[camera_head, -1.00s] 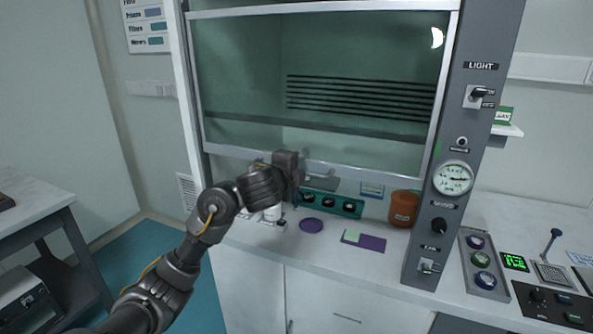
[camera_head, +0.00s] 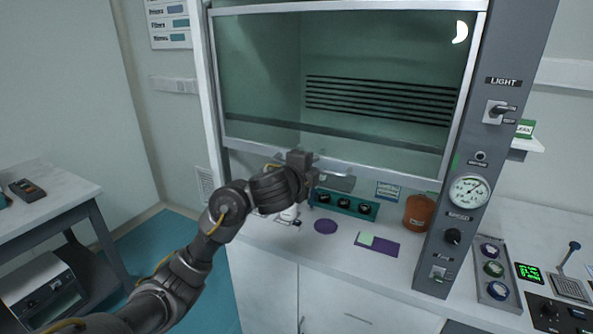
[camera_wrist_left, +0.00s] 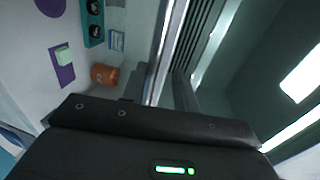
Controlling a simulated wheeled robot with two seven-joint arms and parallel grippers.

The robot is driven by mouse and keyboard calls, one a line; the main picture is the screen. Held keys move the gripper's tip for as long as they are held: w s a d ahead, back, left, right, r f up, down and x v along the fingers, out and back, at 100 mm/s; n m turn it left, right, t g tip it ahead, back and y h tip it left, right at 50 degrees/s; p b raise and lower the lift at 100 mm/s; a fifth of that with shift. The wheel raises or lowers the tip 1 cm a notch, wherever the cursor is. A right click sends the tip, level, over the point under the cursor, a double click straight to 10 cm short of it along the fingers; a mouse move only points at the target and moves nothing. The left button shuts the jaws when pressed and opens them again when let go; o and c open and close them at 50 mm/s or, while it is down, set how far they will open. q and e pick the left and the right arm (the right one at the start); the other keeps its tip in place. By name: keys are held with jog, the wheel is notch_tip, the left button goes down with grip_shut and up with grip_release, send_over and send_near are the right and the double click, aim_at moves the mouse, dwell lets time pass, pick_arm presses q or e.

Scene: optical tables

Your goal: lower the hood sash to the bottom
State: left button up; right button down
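The hood sash (camera_head: 270,80) is a large glass pane in a pale frame. Its lower rail (camera_head: 390,179) hangs above the worktop, leaving an open gap below. A pale handle bar shows along this rail. My left gripper (camera_head: 302,162) is at the rail, left of its middle, and covers part of it. In the left wrist view the rail (camera_wrist_left: 160,60) runs up from the dark gripper body. My right gripper is not in view.
Under the sash, the worktop holds a teal block with black knobs (camera_head: 344,204), a purple disc (camera_head: 325,227), a purple mat (camera_head: 383,246) and an orange-brown jar (camera_head: 418,212). The grey control post (camera_head: 471,150) stands right. A side table (camera_head: 50,205) is at left.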

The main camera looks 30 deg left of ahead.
pick_arm(q)
jog(key=p+v, duration=0.6)
jog(key=v, duration=0.4)
jog(key=shift+p, duration=0.4)
jog(key=shift+s, duration=0.1)
dwell(0.4)
